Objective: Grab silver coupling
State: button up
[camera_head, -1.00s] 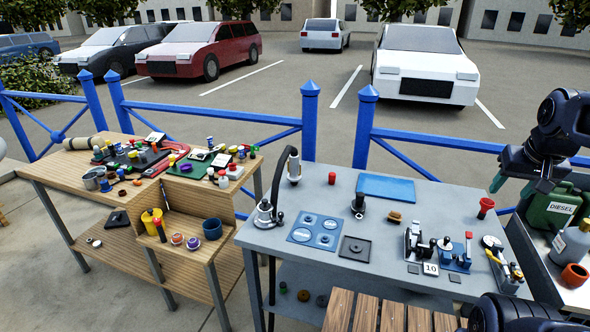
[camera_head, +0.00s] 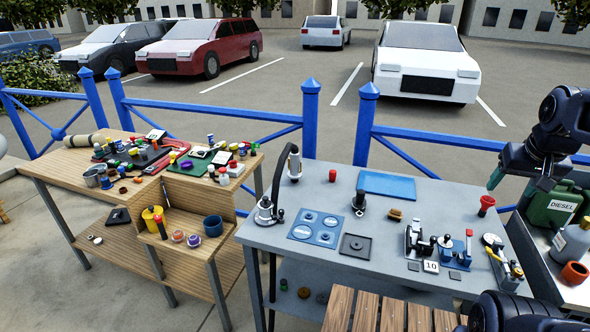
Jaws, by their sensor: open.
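I cannot pick out the silver coupling with certainty; the parts are small at this distance. Silvery round pieces (camera_head: 91,178) sit at the left end of the wooden bench (camera_head: 60,181). A silvery fitting (camera_head: 265,212) stands at the left edge of the grey table (camera_head: 300,262), below a black curved hose. My gripper (camera_head: 496,179) is at the right, with teal fingers pointing down and left. It is open, and no object shows between its fingers. It is far from the wooden bench and above the right end of the grey table.
Blue flat panels (camera_head: 386,186) and a black square plate (camera_head: 356,247) lie on the grey table. Clamp-like tools (camera_head: 455,247) crowd its front right. A green diesel can (camera_head: 553,207) stands at far right. A blue railing (camera_head: 310,115) runs behind; a slatted wooden surface (camera_head: 385,312) is in front.

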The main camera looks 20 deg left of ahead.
jog(key=w+a+r+n+g, duration=0.1)
jog(key=w+a+r+n, duration=0.35)
jog(key=w, duration=0.45)
jog(key=w+a+r+n, duration=0.3)
jog(key=w+a, duration=0.2)
jog(key=w, duration=0.3)
jog(key=w+a+n+g, duration=0.1)
jog(key=w+a+n, duration=0.5)
jog(key=w+a, duration=0.85)
jog(key=n+g+h, duration=0.1)
jog(key=n+g, duration=0.1)
jog(key=n, duration=0.9)
send_over(294, 152)
jog(key=f, duration=2.1)
jog(key=shift+a, duration=0.35)
jog(key=shift+a+f+h, duration=0.3)
jog(key=shift+f, duration=0.1)
jog(key=f, duration=0.7)
jog(key=w+d+f, duration=0.1)
jog(key=f, duration=0.2)
jog(key=shift+d+f, duration=0.1)
jog(key=shift+f, duration=0.05)
jog(key=shift+w, duration=0.1)
grip_shut()
